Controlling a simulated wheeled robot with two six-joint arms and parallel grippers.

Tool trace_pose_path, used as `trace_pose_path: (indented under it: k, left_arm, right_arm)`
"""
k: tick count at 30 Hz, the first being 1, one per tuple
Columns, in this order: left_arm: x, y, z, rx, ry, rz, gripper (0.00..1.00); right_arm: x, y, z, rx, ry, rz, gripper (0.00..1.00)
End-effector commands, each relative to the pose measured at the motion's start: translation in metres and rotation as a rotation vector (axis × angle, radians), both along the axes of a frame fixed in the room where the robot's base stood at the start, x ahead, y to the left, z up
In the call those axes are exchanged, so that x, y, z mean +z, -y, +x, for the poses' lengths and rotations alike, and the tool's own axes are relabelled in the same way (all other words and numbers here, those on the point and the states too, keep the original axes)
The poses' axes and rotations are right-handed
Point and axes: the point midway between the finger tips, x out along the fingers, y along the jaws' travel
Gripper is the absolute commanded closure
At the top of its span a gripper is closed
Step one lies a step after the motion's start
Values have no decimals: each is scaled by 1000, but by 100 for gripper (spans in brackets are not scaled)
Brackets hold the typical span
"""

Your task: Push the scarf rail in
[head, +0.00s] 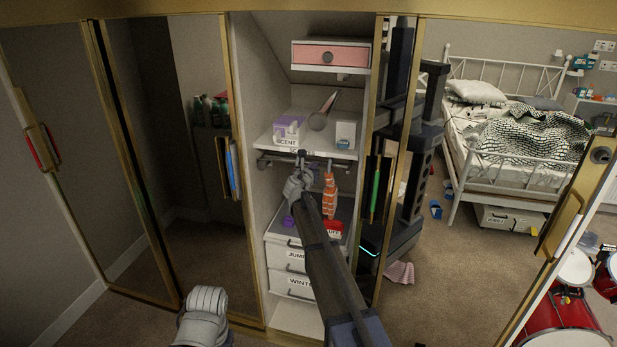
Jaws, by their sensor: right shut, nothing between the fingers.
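The scarf rail (273,162) is a dark metal rail under the white shelf (320,144) inside the open wardrobe section. An orange patterned scarf (329,193) hangs below it on the right. My right gripper (303,159) is shut and empty, up at the front of the rail, left of the scarf. I cannot tell whether it touches the rail. My right wrist and forearm hide part of the rail and the space below. A pale grey part of my left arm shows at the bottom left; its gripper is out of view.
Above is a small pink-fronted drawer (329,56). Labelled white drawers (285,256) stand below the rail. Boxes (288,130) and a cone-like item (322,112) are on the shelf. Gold-framed doors flank the opening; a bed (520,125) shows at the right, possibly mirrored.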

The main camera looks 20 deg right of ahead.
Motion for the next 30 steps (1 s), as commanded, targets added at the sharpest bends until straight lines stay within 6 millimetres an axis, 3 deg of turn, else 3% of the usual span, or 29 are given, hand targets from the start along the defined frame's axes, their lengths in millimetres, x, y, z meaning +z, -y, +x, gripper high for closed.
trace_pose_path:
  k: [1, 6, 14, 20, 30]
  left_arm:
    - [0, 0, 0, 0, 0, 0, 30]
    - [0, 0, 0, 0, 0, 0, 30]
    - [1, 0, 0, 0, 0, 0, 30]
    - [7, 0, 0, 0, 0, 0, 30]
    - [22, 0, 0, 0, 0, 0, 30]
  right_arm:
    - [0, 6, 10, -1, 0, 1, 100]
    - [0, 15, 23, 0, -1, -1, 100]
    - [1, 12, 18, 1, 0, -1, 100]
    - [7, -2, -6, 1, 0, 0, 100]
    - [22, -42, -65, 1, 0, 0, 100]
